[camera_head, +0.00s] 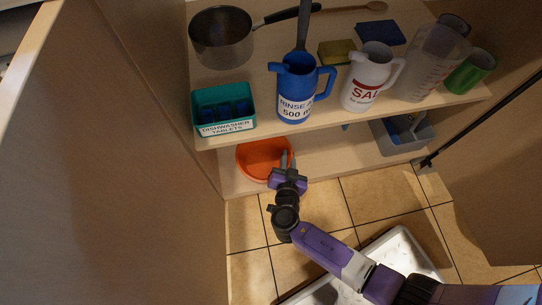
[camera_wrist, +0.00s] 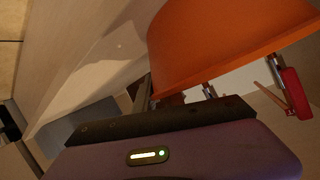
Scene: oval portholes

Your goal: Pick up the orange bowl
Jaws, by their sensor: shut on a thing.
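The orange bowl (camera_head: 262,158) is on the lower shelf of the cabinet, near its left wall, in the head view. It fills the upper right of the wrist view (camera_wrist: 220,40), close to the jaws. My gripper (camera_head: 287,162) reaches in from the front and is shut on the bowl's right side. In the wrist view the fingers (camera_wrist: 180,95) are partly hidden behind the gripper body and the bowl. I cannot tell whether the bowl is clear of the shelf.
The upper shelf (camera_head: 330,118) hangs close above, with a teal tablet box (camera_head: 223,110), a blue jug (camera_head: 297,90), a white salt jug (camera_head: 369,78) and a pot (camera_head: 222,38). A grey bin (camera_head: 403,138) stands lower right. A white tray (camera_head: 400,245) lies on the tiled floor.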

